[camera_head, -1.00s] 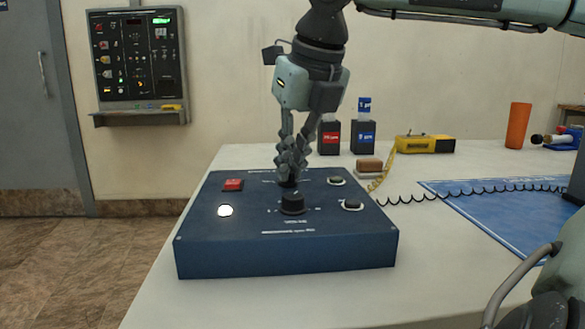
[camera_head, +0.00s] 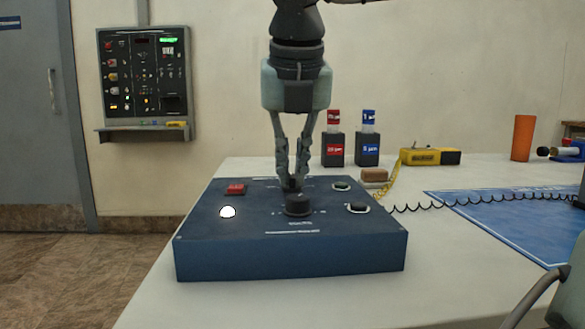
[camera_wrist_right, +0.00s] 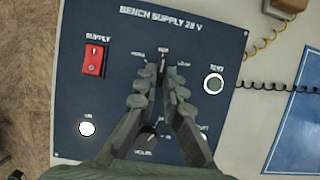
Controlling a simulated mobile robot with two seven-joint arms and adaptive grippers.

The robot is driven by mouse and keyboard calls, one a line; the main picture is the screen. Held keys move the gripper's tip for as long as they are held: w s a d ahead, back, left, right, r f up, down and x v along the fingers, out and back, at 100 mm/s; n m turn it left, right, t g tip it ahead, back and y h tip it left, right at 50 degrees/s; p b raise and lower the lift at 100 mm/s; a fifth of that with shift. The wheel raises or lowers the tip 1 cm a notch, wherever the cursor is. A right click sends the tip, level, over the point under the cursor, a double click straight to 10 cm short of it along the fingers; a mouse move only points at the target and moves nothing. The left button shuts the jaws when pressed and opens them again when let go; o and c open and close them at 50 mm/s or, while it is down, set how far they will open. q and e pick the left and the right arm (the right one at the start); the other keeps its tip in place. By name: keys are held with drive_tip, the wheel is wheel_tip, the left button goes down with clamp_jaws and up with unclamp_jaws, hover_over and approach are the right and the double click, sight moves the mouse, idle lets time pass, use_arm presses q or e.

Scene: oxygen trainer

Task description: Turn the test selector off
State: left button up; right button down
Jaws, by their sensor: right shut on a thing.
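The blue bench supply box (camera_head: 290,262) stands on the table with its sloped panel up. My right gripper (camera_head: 291,182) points down at the rear middle of the panel, with its fingers closed around the rear selector knob. In the right wrist view the fingers (camera_wrist_right: 163,75) converge below small position labels and hide most of that knob, so its pointer cannot be read. A second black knob (camera_head: 298,205) stands in front of it, also partly visible between the fingers in the wrist view (camera_wrist_right: 146,138). My left gripper is not in view.
A red supply switch (camera_head: 235,189) and a lit white lamp (camera_head: 228,212) are on the panel's left. Behind stand two black label holders (camera_head: 334,148) and a yellow tool (camera_head: 430,156). A blue mat (camera_head: 500,220) lies right.

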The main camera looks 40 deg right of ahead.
drive_tip(key=c, duration=1.6)
unclamp_jaws()
drive_tip(key=shift+c, duration=0.2)
drive_tip(key=v, duration=1.2)
